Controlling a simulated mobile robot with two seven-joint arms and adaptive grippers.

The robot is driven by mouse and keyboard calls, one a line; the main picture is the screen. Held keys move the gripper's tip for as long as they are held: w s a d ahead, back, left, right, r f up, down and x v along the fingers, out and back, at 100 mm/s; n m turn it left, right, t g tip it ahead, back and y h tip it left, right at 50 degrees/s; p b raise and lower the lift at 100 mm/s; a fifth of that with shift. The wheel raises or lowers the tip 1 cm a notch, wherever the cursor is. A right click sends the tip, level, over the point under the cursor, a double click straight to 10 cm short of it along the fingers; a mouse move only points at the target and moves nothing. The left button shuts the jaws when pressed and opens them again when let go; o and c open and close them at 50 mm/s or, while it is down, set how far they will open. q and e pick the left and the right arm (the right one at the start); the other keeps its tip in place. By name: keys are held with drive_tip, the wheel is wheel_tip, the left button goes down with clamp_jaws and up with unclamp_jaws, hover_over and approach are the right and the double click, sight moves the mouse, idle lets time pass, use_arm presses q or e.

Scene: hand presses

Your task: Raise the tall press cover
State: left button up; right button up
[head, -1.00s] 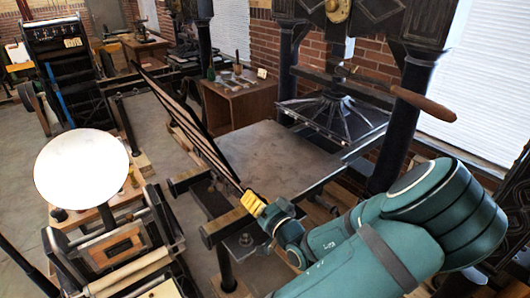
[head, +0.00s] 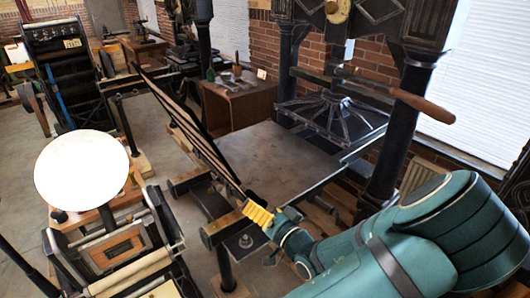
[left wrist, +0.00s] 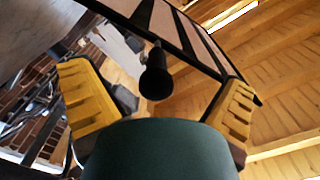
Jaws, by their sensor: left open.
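The tall press cover (head: 190,122) is a thin dark framed panel. It stands tilted up along the left side of the flat press bed (head: 275,150) in the head view. My left gripper (head: 258,214), with yellow fingertips, is at the cover's near lower end. In the left wrist view the open fingers (left wrist: 160,105) are wide apart, with the dark-edged frame of the cover (left wrist: 185,28) crossing above and between them. A black knob-like handle (left wrist: 155,80) shows between the fingers; I cannot tell whether they touch it. My right gripper is out of view.
The tall press has dark columns (head: 398,140), a ribbed platen (head: 335,115) and a wooden-handled bar (head: 425,105) over the bed. A smaller press with a round white disc (head: 82,168) stands at left. A wooden cabinet (head: 240,105) stands behind.

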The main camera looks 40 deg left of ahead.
use_arm(q)
drive_tip(key=shift+s+d, duration=0.2)
drive_tip(key=shift+d, duration=1)
drive_tip(key=shift+s+d, duration=0.15)
drive_tip(key=shift+d, duration=1.05)
drive_tip(key=w+d+f+m+t+h+b, duration=0.15)
drive_tip(key=f+h, duration=0.25)
drive_tip(key=f, duration=0.5)
drive_tip(key=d+f+m+h+b, duration=0.1)
drive_tip(key=d+f+h+b, duration=0.2)
drive_tip(key=f, duration=0.6)
drive_tip(key=d+f+m+h+b, duration=0.2)
drive_tip(key=d+f+h, duration=0.15)
drive_tip(key=f, duration=0.55)
drive_tip(key=s+d+f+g+h+b, duration=0.1)
drive_tip(key=d+f+h+b, duration=0.1)
drive_tip(key=d+f+h, duration=0.2)
drive_tip(key=s+d+f+m+h+b, duration=0.1)
drive_tip(key=d+f+h+b, duration=0.2)
drive_tip(key=d+h, duration=0.4)
drive_tip(key=shift+s+d+f+g, duration=0.4)
drive_tip(key=shift+d+f, duration=0.1)
drive_tip(key=shift+d, duration=1.8)
